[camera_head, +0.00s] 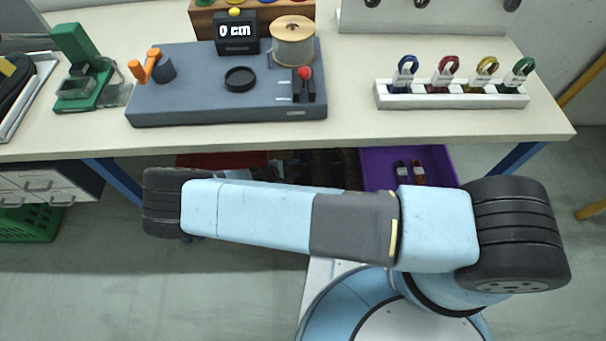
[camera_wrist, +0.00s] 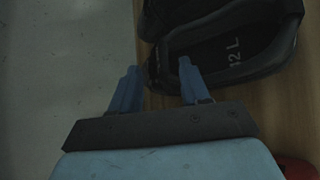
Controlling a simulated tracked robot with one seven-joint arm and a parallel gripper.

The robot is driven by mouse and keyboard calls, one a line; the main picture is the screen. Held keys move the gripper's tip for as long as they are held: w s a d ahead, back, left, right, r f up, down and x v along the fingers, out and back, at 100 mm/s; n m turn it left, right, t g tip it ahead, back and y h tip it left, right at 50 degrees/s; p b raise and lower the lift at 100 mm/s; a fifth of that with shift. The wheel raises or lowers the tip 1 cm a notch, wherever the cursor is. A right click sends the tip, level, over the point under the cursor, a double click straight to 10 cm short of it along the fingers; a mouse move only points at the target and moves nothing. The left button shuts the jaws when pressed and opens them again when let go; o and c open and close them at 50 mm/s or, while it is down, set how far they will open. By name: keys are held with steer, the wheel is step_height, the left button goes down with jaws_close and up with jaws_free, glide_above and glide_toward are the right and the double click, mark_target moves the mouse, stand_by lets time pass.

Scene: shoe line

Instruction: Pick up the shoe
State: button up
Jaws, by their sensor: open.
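A dark shoe (camera_wrist: 222,45) lies on a wooden-looking surface at the upper right of the wrist view. Its opening faces the camera, and "12 L" is marked on its insole. My gripper (camera_wrist: 158,65) is open with two blue fingers. The right fingertip overlaps the near left rim of the shoe in the picture; the left fingertip is left of the shoe, near the surface's edge. I cannot tell whether either finger touches it. Nothing is held. In the head view my gripper is not visible, and this shoe cannot be made out there.
The workbench (camera_head: 350,133) stands above my arm. Under it are a purple bin (camera_head: 440,160) and a red bin (camera_head: 215,160). A dark object (camera_head: 12,85) lies in a tray at the bench's left. A red item (camera_wrist: 299,168) is at the wrist view's lower right. Grey floor is at left.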

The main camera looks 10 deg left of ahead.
mark_target(300, 166)
steer(key=shift+a+f+x, duration=0.1)
steer(key=shift+a+x, duration=0.05)
steer(key=shift+x, duration=1.45)
steer(key=shift+a+f+x, duration=0.15)
steer(key=shift+x, duration=1.5)
jaws_close()
